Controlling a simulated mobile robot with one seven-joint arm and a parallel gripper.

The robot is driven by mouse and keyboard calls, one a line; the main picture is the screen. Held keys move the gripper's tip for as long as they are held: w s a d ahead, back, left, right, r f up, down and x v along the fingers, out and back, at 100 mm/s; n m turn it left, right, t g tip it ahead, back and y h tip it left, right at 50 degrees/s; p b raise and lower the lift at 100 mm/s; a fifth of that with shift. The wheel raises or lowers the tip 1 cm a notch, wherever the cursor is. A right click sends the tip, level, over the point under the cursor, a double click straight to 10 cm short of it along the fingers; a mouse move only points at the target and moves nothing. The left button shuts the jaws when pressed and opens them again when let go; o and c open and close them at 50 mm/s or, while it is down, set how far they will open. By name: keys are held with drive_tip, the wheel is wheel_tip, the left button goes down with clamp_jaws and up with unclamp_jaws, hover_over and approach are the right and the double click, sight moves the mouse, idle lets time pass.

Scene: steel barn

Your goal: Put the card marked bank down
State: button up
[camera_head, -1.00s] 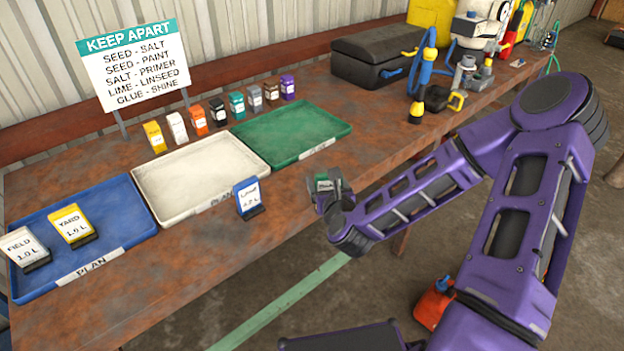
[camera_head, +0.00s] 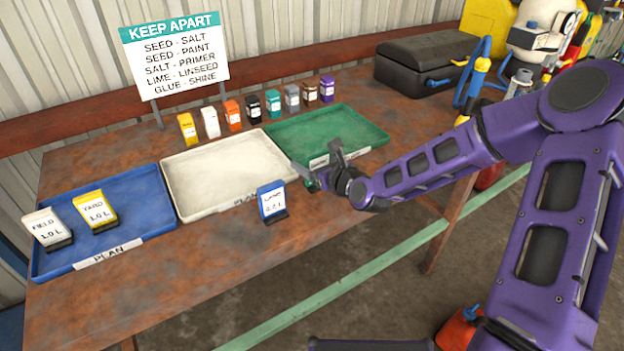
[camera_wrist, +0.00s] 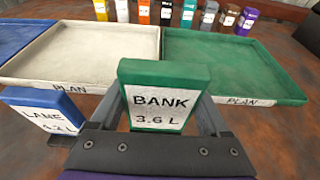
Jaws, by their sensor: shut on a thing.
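The card marked bank (camera_wrist: 160,97) is green with a white label reading BANK 3.6 L. It fills the middle of the wrist view, upright between the fingers. My gripper (camera_head: 330,172) is shut on it, near the front edge of the green tray (camera_head: 372,141). In the head view the card is mostly hidden by my gripper. In the wrist view the card overlaps the front corner where the white tray (camera_wrist: 60,80) and the green tray (camera_wrist: 272,97) meet. I cannot tell its height above the table.
A blue card marked lane (camera_head: 271,201) stands in front of the white tray. The blue tray (camera_head: 150,215) holds the field card (camera_head: 46,229) and the yard card (camera_head: 96,209). Several small coloured containers line the back, by a KEEP APART sign (camera_head: 176,55). A black case (camera_head: 425,70) stands right.

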drive_tip(key=shift+f+b, duration=0.3)
drive_tip(key=shift+f, duration=1.75)
drive_tip(key=shift+f, duration=0.1)
drive_tip(key=o, duration=1.3)
drive_tip(key=shift+c, duration=0.2)
drive_tip(key=shift+d+r, duration=0.1)
drive_tip(key=shift+r, duration=0.1)
drive_tip(key=p+v, duration=0.1)
drive_tip(key=v, duration=1.1)
